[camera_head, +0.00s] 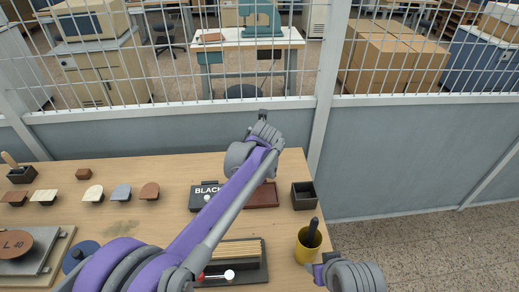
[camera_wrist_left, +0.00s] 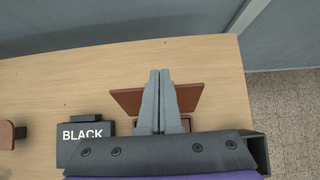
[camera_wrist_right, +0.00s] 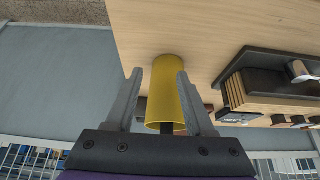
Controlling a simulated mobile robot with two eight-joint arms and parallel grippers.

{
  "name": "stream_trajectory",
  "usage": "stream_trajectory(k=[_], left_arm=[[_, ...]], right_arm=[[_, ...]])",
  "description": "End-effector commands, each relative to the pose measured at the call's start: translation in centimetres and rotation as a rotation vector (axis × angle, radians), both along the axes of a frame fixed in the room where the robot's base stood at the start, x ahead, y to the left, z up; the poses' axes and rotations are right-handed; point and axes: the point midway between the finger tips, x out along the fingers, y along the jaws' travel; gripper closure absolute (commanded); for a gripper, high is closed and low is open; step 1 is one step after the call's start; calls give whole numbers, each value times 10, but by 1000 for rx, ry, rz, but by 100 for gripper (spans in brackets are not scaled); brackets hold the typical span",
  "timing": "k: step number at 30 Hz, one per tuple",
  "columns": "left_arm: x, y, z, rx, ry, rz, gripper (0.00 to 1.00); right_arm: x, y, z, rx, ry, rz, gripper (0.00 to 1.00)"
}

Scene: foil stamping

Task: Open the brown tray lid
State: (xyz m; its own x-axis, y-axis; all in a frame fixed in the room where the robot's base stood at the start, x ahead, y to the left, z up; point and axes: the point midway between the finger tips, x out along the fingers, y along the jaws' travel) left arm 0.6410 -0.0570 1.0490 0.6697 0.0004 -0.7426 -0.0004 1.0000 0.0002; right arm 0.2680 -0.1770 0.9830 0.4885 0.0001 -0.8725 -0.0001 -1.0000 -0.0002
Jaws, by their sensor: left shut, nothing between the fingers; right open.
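The brown tray (camera_head: 263,196) sits on the table, right of the black lidded box (camera_head: 203,195), partly hidden behind my left arm. In the left wrist view its brown lid (camera_wrist_left: 126,100) shows as a panel wider at the far edge; it looks tilted up from the tray, but the fingers cover its middle. My left gripper (camera_head: 263,115) is shut and empty; its closed fingers (camera_wrist_left: 160,75) extend over the lid in the wrist view. I cannot tell whether they touch it. My right gripper (camera_wrist_right: 159,72) is open and empty, close to the yellow cup (camera_wrist_right: 167,90).
An open dark box (camera_head: 304,196) stands right of the tray. The yellow cup also shows in the head view (camera_head: 308,248), holding a dark-handled tool. A black holder (camera_head: 258,274) with wooden strips lies in front. A wire-topped partition (camera_head: 180,128) runs behind the table.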

Motion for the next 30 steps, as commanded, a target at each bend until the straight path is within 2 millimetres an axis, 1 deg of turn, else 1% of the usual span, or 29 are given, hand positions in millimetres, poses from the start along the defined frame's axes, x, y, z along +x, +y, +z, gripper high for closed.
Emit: stream_trajectory(k=[10, 14, 17, 24, 30], left_arm=[[-1, 0, 0, 0, 1, 0, 100], [-5, 0, 5, 0, 1, -1, 100], [-15, -1, 14, 0, 2, -3, 100], [-48, -1, 51, 0, 1, -3, 100], [-68, 0, 73, 1, 0, -2, 100]], right_arm=[[0, 0, 0, 0, 0, 0, 46], [-1, 0, -1, 0, 1, 0, 46], [-1, 0, -3, 0, 2, 0, 46], [-3, 0, -6, 0, 6, 0, 46], [-4, 0, -7, 0, 7, 0, 46]])
